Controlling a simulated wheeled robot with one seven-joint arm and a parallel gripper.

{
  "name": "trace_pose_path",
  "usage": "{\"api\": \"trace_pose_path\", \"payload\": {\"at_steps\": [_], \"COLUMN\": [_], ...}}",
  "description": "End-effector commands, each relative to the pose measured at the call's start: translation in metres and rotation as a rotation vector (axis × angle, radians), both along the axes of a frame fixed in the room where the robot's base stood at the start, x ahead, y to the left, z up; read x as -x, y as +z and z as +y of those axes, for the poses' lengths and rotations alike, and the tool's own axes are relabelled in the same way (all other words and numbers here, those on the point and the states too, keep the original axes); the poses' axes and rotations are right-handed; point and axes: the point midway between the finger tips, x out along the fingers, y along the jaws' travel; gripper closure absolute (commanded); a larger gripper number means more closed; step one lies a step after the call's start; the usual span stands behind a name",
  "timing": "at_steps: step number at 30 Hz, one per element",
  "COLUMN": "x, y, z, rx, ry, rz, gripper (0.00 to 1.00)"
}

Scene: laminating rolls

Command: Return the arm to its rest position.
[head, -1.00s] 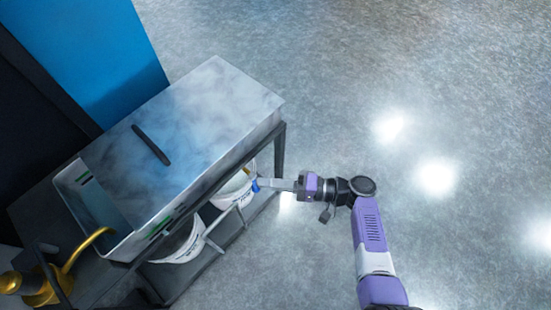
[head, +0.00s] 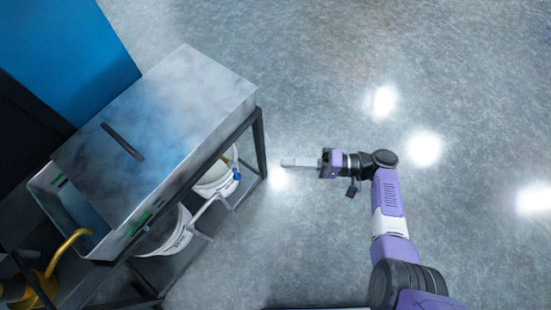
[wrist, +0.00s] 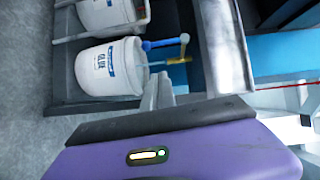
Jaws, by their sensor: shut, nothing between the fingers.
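My gripper (head: 287,162) is at the end of my purple and grey arm, over bare floor in the head view. It points left, toward the metal machine (head: 165,135) on its dark frame, and is clear of it. The fingers are together with nothing between them. In the wrist view the closed fingers (wrist: 158,92) show at the middle, in front of the frame and a white bucket labelled GLUE (wrist: 110,67).
White buckets (head: 217,176) stand on the machine's lower shelf. A dark frame leg (head: 260,142) is close to my fingertips. A blue panel (head: 75,50) stands at the upper left, and a brass-coloured pipe (head: 62,248) at the lower left. The floor (head: 450,80) to the right is open.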

Motion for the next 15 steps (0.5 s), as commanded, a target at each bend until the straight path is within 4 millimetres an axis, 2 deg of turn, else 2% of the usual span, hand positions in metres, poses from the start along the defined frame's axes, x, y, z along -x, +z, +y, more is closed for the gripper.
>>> {"api": "trace_pose_path", "payload": {"at_steps": [6, 15], "x": [0.0006, 0.0009], "y": [0.0006, 0.0003], "z": [-0.0142, -0.0146], "rx": [-0.001, 0.000], "ry": [-0.001, 0.000], "rz": [0.000, 0.000], "gripper": [1.00, 1.00]}}
